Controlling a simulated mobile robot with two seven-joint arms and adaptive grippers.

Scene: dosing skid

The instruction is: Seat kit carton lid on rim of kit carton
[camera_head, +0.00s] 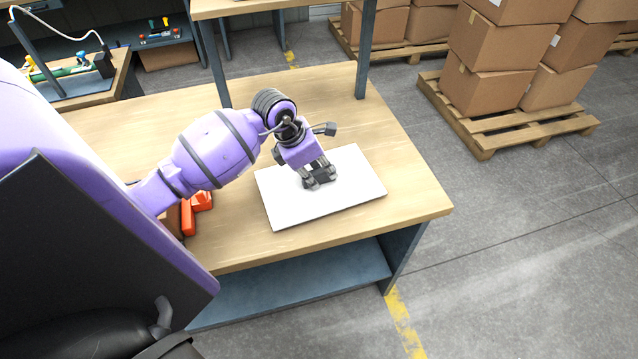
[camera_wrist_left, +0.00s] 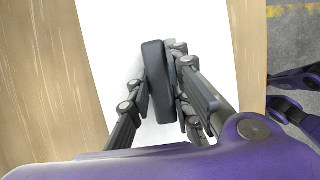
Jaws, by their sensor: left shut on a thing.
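The kit carton lid (camera_head: 352,187) is a flat white rectangular panel with a dark grip bar near its middle. It lies level at the front right of the wooden table; I cannot tell whether it touches the tabletop. In the left wrist view the lid (camera_wrist_left: 110,40) fills the middle, and its dark grip bar (camera_wrist_left: 158,80) stands between the fingers. My left gripper (camera_head: 319,176) is over the lid, shut on this bar; it also shows in the left wrist view (camera_wrist_left: 160,95). I cannot make out the kit carton.
The wooden table (camera_head: 410,180) is bare right of the lid and behind it. An orange-red object (camera_head: 198,203) sits left of the lid, partly behind my arm. A dark post (camera_head: 366,50) stands at the table's back right. Stacked cartons (camera_head: 490,85) stand on a pallet beyond.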

